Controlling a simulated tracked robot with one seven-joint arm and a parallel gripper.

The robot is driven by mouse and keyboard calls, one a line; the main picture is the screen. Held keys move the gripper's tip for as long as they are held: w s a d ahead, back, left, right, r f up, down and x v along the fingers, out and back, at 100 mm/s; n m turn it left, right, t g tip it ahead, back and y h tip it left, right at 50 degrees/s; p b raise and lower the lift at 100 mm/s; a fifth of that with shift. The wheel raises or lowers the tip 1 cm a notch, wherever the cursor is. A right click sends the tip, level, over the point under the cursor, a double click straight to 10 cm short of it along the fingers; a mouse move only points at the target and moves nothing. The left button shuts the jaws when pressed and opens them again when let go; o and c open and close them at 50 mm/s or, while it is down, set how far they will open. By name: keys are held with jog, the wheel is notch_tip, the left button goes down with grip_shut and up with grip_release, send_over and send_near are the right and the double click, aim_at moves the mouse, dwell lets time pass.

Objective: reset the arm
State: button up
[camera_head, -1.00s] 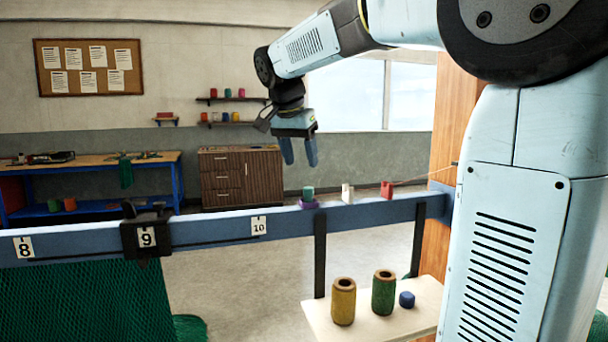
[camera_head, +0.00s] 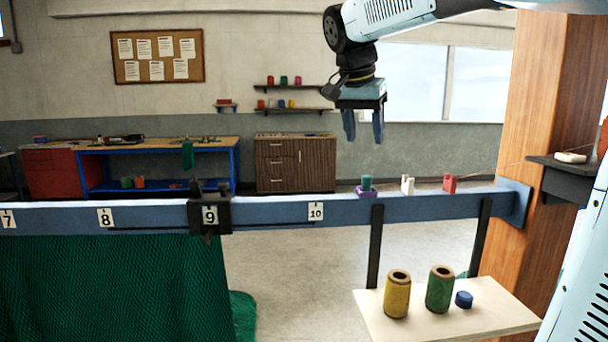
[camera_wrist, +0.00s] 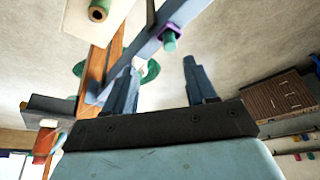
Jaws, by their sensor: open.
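My gripper (camera_head: 363,125) hangs from my arm at the upper right of the head view, fingers pointing down. Its two fingers are apart with nothing between them. It is above the blue rail (camera_head: 270,210), clear of the small green piece on a purple base (camera_head: 366,185) on that rail. In the wrist view both fingers (camera_wrist: 158,85) show apart and empty, and the green piece (camera_wrist: 169,42) shows beyond them.
A white piece (camera_head: 407,185) and a red piece (camera_head: 449,183) stand on the rail. A shelf board (camera_head: 500,313) holds a yellow spool (camera_head: 397,294), a green spool (camera_head: 439,289) and a blue cap (camera_head: 463,299). A wooden post (camera_head: 535,130) stands at right. Green netting (camera_head: 110,285) hangs at left.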

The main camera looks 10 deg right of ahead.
jog(key=s+d+f+n+t+y, duration=0.2)
jog(key=s+f+n, duration=0.6)
jog(key=s+f, duration=1)
jog(key=s+d, duration=0.1)
jog(key=s, duration=0.2)
jog(key=shift+s+d+f+y, duration=0.2)
jog(key=shift+s+d+y, duration=0.05)
jog(key=shift+d+y, duration=0.15)
jog(key=shift+d, duration=0.1)
